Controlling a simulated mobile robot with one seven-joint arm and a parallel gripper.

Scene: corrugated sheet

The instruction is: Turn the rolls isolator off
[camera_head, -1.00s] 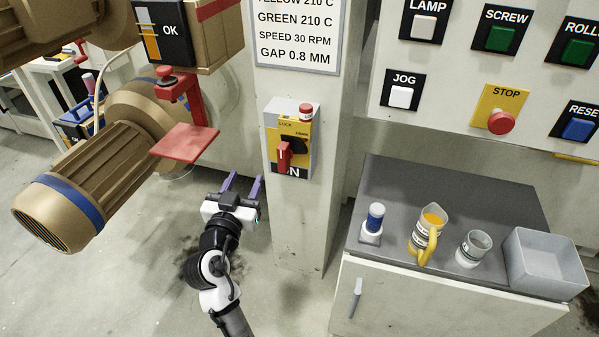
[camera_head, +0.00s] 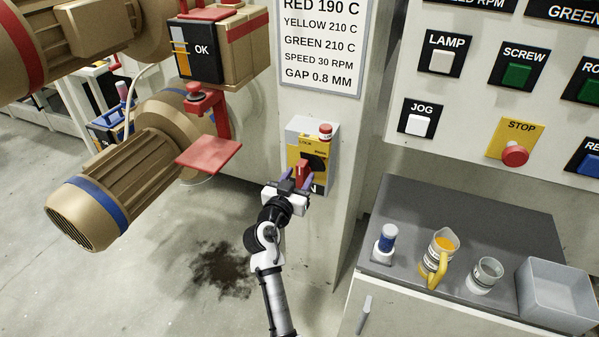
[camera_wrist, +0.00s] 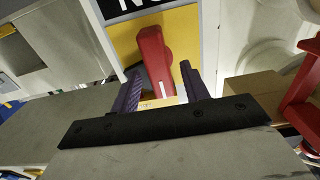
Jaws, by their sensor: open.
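The isolator (camera_head: 322,136) is a grey box with a yellow face and a red handle (camera_head: 303,170), fixed to the pale column. A red knob sits on its top. In the head view the handle hangs from its black hub, and my gripper hides part of the ON label. My gripper (camera_head: 296,181) is right at the handle's lower end, with its purple fingers apart. In the wrist view the red handle (camera_wrist: 155,60) stands between the two fingers (camera_wrist: 160,90), with a gap at each side. I cannot tell whether either finger touches it.
A red bracket plate (camera_head: 209,154) and a tan motor (camera_head: 120,180) are to the left. A grey cabinet (camera_head: 455,215) with a jug (camera_head: 438,255), cup and bin stands right. The button panel (camera_head: 465,105) is above it.

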